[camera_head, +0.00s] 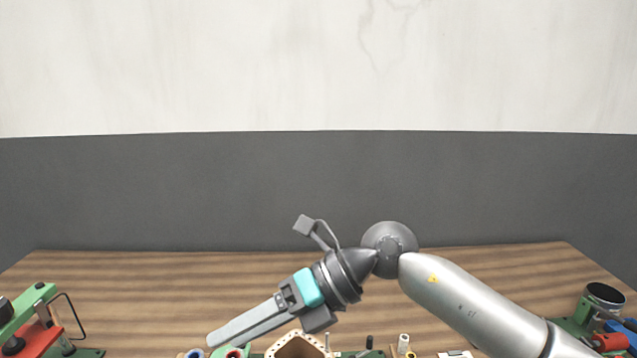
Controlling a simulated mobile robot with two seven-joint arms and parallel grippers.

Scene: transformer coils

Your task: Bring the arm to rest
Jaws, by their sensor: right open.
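My right arm comes in from the lower right, its silver forearm crossing above the table (160,285). Its right gripper (222,337) points down and to the left, over the front middle of the table. The gripper is open, though its fingers overlap in this view and the gap hardly shows. I see nothing held in it. The fingertips are near some small parts at the bottom edge, and I cannot tell whether they touch. My left gripper is not in view.
A green and red device (35,325) stands at the left front. A tan part (297,346) and a small white cylinder (403,343) show at the bottom edge. Another green device with a dark round top (605,294) stands at the right. The back of the table is clear.

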